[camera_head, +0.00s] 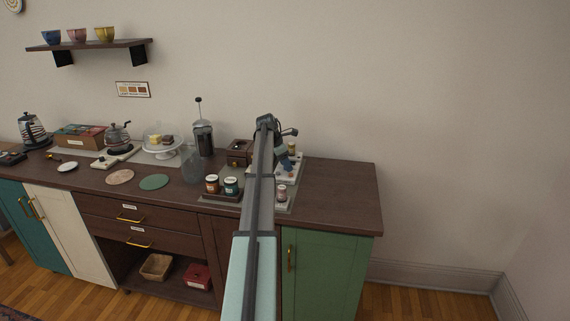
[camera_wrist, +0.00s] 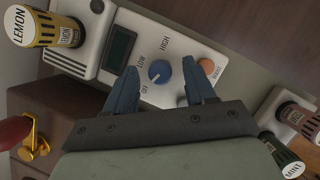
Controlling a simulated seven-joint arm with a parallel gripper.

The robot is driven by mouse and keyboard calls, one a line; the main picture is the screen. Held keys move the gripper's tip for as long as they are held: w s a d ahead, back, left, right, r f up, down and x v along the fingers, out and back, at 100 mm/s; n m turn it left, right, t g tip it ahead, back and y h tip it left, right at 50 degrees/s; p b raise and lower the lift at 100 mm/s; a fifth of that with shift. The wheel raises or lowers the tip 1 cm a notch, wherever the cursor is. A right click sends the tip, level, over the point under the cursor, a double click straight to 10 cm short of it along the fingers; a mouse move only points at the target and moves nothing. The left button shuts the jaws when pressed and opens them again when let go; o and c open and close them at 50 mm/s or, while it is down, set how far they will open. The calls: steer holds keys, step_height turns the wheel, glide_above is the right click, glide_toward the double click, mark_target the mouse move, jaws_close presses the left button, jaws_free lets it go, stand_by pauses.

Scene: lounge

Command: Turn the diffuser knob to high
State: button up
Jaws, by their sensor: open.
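The diffuser (camera_wrist: 205,45) is a pale panel in the wrist view with a dark display (camera_wrist: 118,48). Its round blue knob (camera_wrist: 158,71) has printed labels around it, one reading HIGH. A small white mark shows on the knob, but I cannot tell which label it points to. My gripper (camera_wrist: 160,68) is open, its two blue fingers on either side of the knob; whether they touch it is unclear. In the head view my arm covers much of the diffuser (camera_head: 296,171), and my gripper (camera_head: 286,164) is partly hidden over it.
An orange button (camera_wrist: 206,65) sits close by the right finger. A yellow LEMON bottle (camera_wrist: 45,28) stands at the diffuser's left end. A pink-labelled jar (camera_head: 281,192) and a MINT jar (camera_wrist: 285,160) are near. The counter (camera_head: 345,190) is clear on the right.

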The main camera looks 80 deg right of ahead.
jaws_close()
stand_by(0.4)
steer(key=shift+m, duration=0.3)
steer(key=m, duration=0.1)
steer(key=m+y, duration=0.1)
steer(key=shift+w+d+m+g, duration=0.1)
steer(key=shift+d+m+g, duration=0.1)
steer(key=shift+m+g, duration=0.15)
steer(key=m+y, duration=0.1)
steer(key=m, duration=0.3)
steer(key=shift+d+m+y, duration=0.15)
steer(key=shift+m+y, duration=0.1)
steer(key=shift+y, duration=0.15)
steer(key=m, duration=0.2)
steer(key=m+y, duration=0.1)
steer(key=m, duration=0.1)
steer(key=shift+d+y, duration=0.1)
steer(key=shift+y, duration=0.2)
steer(key=shift+m+t+y, duration=0.5)
steer(key=shift+m+t, duration=0.05)
steer(key=shift+m, duration=1.45)
